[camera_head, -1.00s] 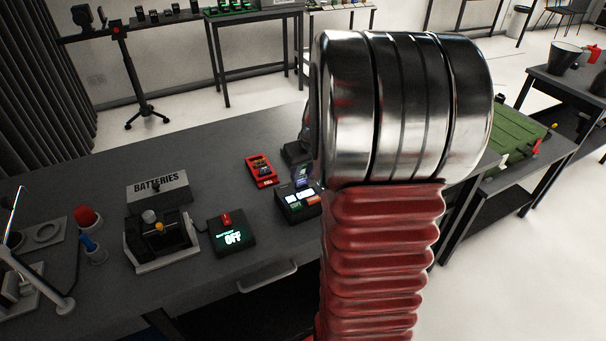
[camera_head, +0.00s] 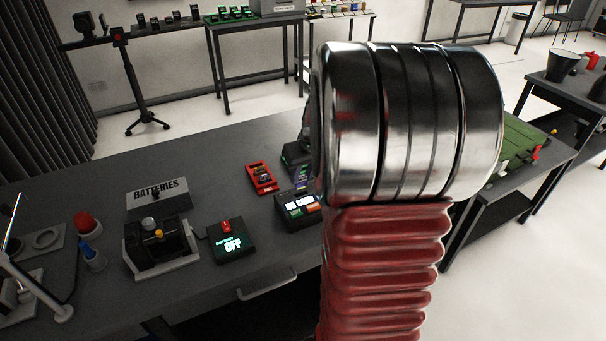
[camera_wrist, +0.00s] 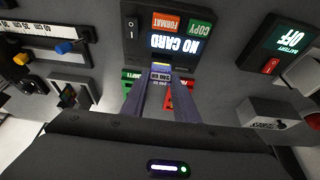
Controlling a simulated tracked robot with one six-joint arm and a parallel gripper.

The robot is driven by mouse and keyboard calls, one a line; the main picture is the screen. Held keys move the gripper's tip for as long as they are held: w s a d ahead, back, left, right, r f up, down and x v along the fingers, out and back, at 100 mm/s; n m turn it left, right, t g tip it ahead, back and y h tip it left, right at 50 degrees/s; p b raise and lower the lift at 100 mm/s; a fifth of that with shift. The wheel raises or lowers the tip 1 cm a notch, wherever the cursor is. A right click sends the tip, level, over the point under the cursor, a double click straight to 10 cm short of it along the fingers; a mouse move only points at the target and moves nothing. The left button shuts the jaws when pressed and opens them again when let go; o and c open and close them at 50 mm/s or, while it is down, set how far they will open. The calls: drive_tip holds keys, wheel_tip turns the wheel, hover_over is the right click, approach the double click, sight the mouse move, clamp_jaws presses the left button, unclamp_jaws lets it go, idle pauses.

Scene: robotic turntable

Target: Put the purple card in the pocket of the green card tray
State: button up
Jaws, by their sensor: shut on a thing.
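My gripper (camera_wrist: 161,84) is shut on the purple card (camera_wrist: 161,70), held between the fingertips in the wrist view. The card shows a yellow strip and a "240 GB" label. The green card tray (camera_wrist: 130,76) is behind my fingers, to their left, and partly hidden; its pocket cannot be made out. A red card tray (camera_wrist: 187,99) is on the right behind the fingers, and shows whole in the head view (camera_head: 262,178). In the head view my arm hides most of the gripper, and the card is not clear there.
The card reader (camera_wrist: 173,35) reads "NO CARD" and has COPY and FORMAT buttons; it lies just beyond the card in the wrist view. A battery box (camera_head: 232,242) reading "OFF" and a BATTERIES holder (camera_head: 158,190) stand left on the grey table (camera_head: 225,165).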

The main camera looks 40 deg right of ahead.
drive_tip(key=w+d+r, duration=0.2)
drive_tip(key=w+d, duration=0.8)
drive_tip(key=w, duration=0.4)
drive_tip(key=shift+w+d, duration=0.2)
drive_tip(key=shift+d, duration=0.15)
drive_tip(key=shift+f, duration=0.2)
drive_tip(key=shift+f, duration=2.75)
drive_tip(key=shift+f, duration=1.5)
drive_tip(key=o, duration=1.1)
drive_tip(key=shift+r, duration=0.15)
drive_tip(key=v, duration=1.3)
drive_tip(key=shift+s+r, duration=0.15)
drive_tip(key=shift+s, duration=0.05)
